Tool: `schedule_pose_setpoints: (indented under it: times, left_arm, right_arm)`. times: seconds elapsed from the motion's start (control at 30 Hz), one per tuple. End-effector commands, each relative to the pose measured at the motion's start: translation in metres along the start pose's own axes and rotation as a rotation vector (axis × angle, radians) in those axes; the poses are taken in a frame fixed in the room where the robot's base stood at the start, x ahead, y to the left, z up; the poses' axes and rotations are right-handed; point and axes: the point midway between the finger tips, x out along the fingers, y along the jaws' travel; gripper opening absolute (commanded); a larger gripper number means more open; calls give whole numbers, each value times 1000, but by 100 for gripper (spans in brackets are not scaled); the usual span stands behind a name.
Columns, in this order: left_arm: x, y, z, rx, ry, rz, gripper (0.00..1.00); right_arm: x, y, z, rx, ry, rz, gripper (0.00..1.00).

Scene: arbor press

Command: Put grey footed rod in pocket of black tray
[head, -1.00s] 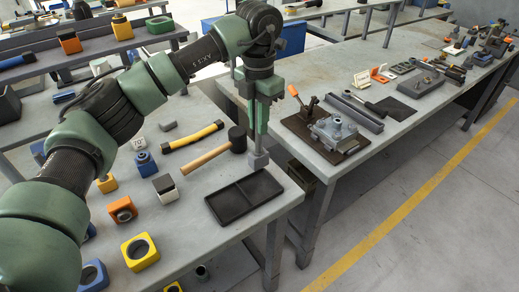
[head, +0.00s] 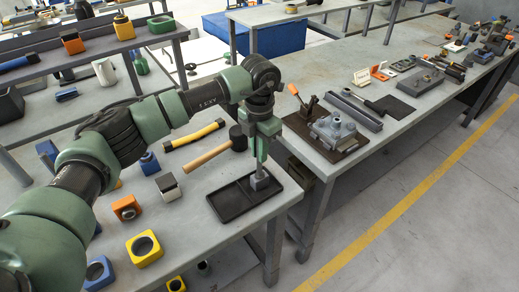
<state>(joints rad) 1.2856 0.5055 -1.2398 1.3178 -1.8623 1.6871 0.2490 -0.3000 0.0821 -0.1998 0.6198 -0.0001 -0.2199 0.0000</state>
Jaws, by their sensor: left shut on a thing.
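My left gripper (head: 261,152) points down over the front table and is shut on the grey footed rod (head: 259,182). The rod hangs upright with its wider foot at the bottom. The black tray (head: 224,213) lies on the table under it, with two shallow pockets side by side. The foot shows over the right pocket; I cannot tell whether it touches the pocket floor. The upper rod is partly hidden by the gripper. My right gripper is not in view.
A wooden-handled mallet (head: 207,156) lies just left of the tray, with a yellow-black tool (head: 194,136) behind it. Orange (head: 126,208) and yellow (head: 145,248) blocks stand further left. A second bench holds a metal fixture (head: 333,129).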

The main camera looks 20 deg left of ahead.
Motion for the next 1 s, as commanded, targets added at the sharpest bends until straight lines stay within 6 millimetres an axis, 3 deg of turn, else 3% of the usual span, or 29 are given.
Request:
schedule_pose_setpoints:
  times: [0.17,0.2,0.27,0.67,0.77,1.0]
  left_arm:
    - [2,0,1,0,-4,0,0]
    - [3,0,0,0,0,0,24]
    - [2,0,0,0,0,0,37]
    - [-3,0,1,0,-2,0,37]
    - [-15,0,1,-1,-4,1,37]
    - [-66,0,2,0,-6,2,37]
  right_arm:
    - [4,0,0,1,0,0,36]
    - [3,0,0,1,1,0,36]
    - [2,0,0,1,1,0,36]
    - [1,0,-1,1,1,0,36]
    - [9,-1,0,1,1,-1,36]
    - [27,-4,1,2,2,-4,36]
